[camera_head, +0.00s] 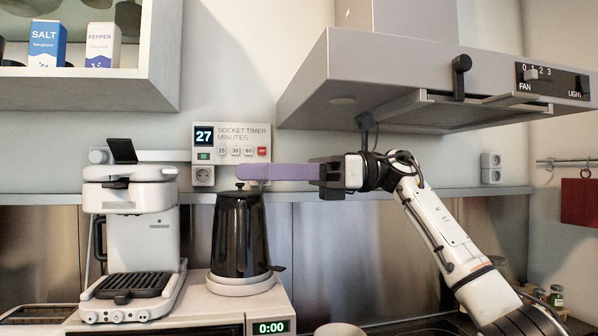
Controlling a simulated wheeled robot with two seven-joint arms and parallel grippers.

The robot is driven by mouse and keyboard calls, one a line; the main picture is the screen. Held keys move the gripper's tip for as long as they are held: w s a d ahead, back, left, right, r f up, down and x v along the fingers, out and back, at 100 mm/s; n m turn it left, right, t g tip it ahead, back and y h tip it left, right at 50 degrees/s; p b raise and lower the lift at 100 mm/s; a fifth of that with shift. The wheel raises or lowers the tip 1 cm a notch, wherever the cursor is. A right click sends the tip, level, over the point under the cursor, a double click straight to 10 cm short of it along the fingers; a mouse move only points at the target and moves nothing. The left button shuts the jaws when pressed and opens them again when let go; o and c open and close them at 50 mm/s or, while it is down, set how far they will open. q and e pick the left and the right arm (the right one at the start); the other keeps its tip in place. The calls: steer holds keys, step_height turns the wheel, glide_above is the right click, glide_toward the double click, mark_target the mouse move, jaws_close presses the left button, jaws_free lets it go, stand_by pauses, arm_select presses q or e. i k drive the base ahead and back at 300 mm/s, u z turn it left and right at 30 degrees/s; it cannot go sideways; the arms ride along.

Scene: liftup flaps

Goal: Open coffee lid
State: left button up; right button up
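A white coffee machine (143,235) stands on the left of the counter, with a black drip grate at its front. Its white lid (130,174) lies on top and looks down, with a black upright tab (122,150) above it. My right gripper (246,172) comes in from the right, its purple fingers pointing left. The fingertips are apart from the machine, to the right of its lid and above the black kettle. The fingers overlap from this side, so their gap cannot be seen; nothing shows held. My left gripper is not in view.
The black kettle (240,238) with a top knob stands right of the machine, under my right fingers. A socket timer (231,142) is on the wall behind. A range hood (420,75) hangs above my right arm, and a shelf (90,88) above the machine.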

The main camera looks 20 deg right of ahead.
mark_target(91, 173)
steer(key=k, duration=0.85)
